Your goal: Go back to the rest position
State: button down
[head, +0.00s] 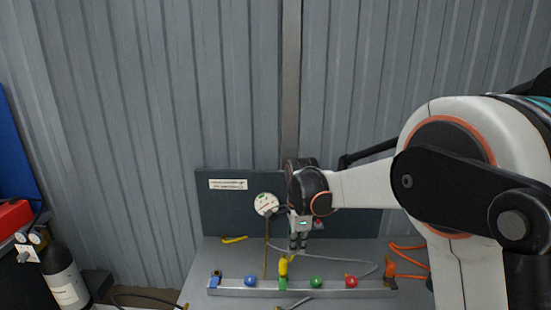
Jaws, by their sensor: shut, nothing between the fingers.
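My gripper (298,242) is shut and empty, pointing down over the bench (210,257). It hangs just above and a little right of a yellow upright piece (283,266) on a grey rail (232,291). My arm comes in from the right, and its wrist hides part of the dark panel (225,210) behind. The rail carries a blue knob (250,281), a green knob (316,282) and a red knob (351,282).
A round gauge (266,204) is on the panel. A yellow hooked piece (234,239) and orange hoses (408,262) lie on the bench. A dark cylinder (64,277) with gauges stands at left. A corrugated wall (150,120) closes the back.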

jog(key=s+d+r+n+t+b, duration=0.1)
jog(key=s+d+r+n, duration=0.35)
jog(key=s, duration=0.25)
jog(key=s+d+r+n+t+b, duration=0.1)
jog(key=s+d+r+n+t, duration=0.15)
jog(key=s+r, duration=0.35)
jog(key=s+d+f+n+t+b, duration=0.1)
jog(key=s+d+f+n, duration=0.1)
jog(key=s, duration=0.6)
jog(key=s+d+f+n+t+b, duration=0.1)
jog(key=s+d+f+n+t, duration=0.1)
jog(key=s+n, duration=0.5)
jog(key=shift+s+d+f, duration=0.5)
jog(key=shift+s+d, duration=0.4)
jog(key=shift+d, duration=0.35)
